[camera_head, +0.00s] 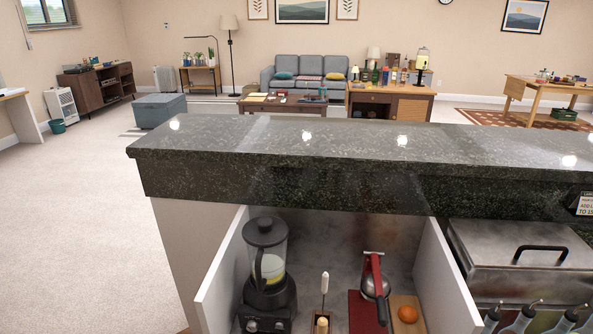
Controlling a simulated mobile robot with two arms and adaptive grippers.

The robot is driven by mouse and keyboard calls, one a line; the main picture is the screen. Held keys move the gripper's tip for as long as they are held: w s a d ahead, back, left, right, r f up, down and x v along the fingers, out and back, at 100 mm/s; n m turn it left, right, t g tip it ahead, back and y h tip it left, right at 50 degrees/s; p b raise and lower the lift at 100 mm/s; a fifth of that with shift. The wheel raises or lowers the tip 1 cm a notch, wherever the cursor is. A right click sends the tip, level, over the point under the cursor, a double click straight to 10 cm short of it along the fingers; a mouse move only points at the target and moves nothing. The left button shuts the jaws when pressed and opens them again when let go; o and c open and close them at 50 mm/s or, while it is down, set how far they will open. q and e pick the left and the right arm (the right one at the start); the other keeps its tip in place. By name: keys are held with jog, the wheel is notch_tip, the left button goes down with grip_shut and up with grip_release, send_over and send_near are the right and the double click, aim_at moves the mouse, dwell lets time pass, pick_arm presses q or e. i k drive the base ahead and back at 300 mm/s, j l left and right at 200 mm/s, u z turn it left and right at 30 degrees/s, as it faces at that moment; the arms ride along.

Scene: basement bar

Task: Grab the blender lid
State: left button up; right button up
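The blender (268,285) stands upright in the open bay under the dark counter, at the bay's left side. It has a clear jar (270,266) with something pale yellow inside and a dark base with knobs. The dark blender lid (265,230) sits on top of the jar, with a raised knob in its middle. Neither of my grippers shows in the head view.
The dark stone counter (350,160) overhangs the bay, and white panels (222,275) flank it. Right of the blender are a white-handled tool (324,290), a red-handled press (374,280) and an orange (408,314) on a board. A metal lidded container (520,255) stands at right.

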aim_at(266, 229)
jog(key=i+l+u, duration=0.1)
jog(key=u, duration=0.25)
jog(key=i+l+u, duration=0.1)
jog(key=u, duration=0.25)
jog(key=l+u, duration=0.2)
jog(key=u, duration=0.15)
jog(key=i+l, duration=0.05)
